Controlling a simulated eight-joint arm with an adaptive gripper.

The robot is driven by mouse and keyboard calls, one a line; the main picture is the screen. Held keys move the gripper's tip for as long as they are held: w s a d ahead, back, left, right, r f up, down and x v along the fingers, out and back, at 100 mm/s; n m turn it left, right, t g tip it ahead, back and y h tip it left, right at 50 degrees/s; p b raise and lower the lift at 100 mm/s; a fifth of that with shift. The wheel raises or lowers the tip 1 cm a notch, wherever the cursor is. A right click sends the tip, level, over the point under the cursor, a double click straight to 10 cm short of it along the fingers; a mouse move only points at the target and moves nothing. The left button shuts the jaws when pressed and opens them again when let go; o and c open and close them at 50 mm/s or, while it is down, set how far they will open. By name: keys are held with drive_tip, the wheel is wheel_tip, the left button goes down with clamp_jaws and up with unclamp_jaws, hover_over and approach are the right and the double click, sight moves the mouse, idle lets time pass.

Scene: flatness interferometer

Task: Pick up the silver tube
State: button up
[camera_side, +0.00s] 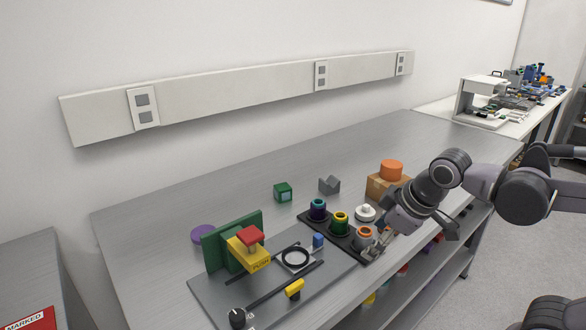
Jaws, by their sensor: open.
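The silver tube (363,241), a short grey cylinder with an orange ring at its top, stands upright at the front right of a black tray (329,231). My gripper (372,248) is open, low over the tray's right end, with its fingers close beside the tube on its right. The fingers are small here and partly overlap the tube's right side. I cannot tell whether they touch it or reach around it.
A white knobbed piece (365,213) is behind the silver tube. A grey fixture plate (213,291) lies at left.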

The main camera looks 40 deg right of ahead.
sight(365, 231)
drive_tip(key=w+d+r+n+g+h, duration=0.1)
drive_tip(key=w+n+g+h, duration=0.15)
drive_tip(key=n, duration=0.55)
drive_tip(key=w+d+r+n+g+h, duration=0.15)
drive_tip(key=w+n, duration=0.25)
drive_tip(key=n, duration=0.4)
drive_tip(key=shift+g, duration=0.4)
drive_tip(key=shift+x, duration=5.1)
drive_tip(key=shift+a, duration=0.2)
drive_tip(key=c, duration=1.3)
